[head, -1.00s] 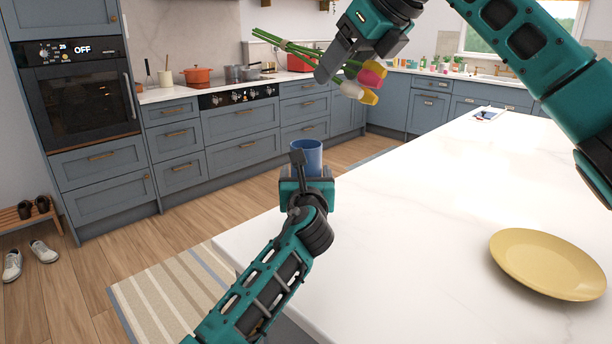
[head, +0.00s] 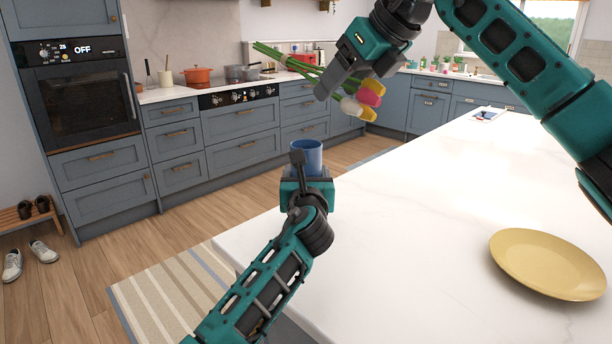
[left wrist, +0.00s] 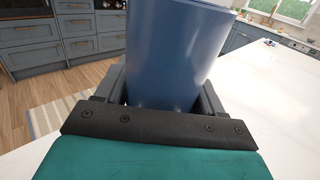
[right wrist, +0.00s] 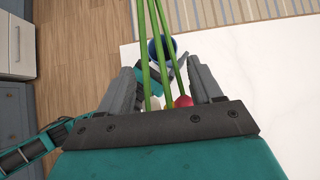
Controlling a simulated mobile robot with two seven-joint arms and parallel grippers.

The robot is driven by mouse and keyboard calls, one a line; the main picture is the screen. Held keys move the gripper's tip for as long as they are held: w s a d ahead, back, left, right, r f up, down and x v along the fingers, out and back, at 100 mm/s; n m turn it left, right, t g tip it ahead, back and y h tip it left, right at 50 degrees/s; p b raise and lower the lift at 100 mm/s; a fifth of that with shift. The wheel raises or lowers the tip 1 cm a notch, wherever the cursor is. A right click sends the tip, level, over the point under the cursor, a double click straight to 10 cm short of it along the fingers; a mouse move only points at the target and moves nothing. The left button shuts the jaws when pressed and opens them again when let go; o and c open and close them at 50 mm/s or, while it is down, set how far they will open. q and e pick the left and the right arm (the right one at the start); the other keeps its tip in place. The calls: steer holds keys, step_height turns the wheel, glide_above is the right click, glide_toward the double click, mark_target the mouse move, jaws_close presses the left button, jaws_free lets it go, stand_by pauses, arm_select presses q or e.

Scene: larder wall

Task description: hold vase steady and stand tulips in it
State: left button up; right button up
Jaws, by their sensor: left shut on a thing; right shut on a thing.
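My right gripper (head: 324,90) is shut on the tulips (head: 366,98), above and slightly right of the vase. Their green stems point up and left, and the pink, yellow and white heads hang low on the right. In the right wrist view the stems (right wrist: 157,50) run between the fingers, with the vase rim (right wrist: 160,46) beyond them.
A yellow plate (head: 548,263) lies on the white counter (head: 420,220) at the right. The counter's middle is clear. A tablet-like item (head: 487,115) lies at its far end. Kitchen units with an oven stand behind, across the floor.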

mark_target(387, 101)
step_height(387, 101, down, 10)
steer(key=shift+f, duration=0.25)
stand_by(1.0)
steer(key=o, duration=1.2)
steer(key=shift+s+r, duration=0.1)
steer(key=v, duration=1.2)
steer(key=shift+c, duration=0.3)
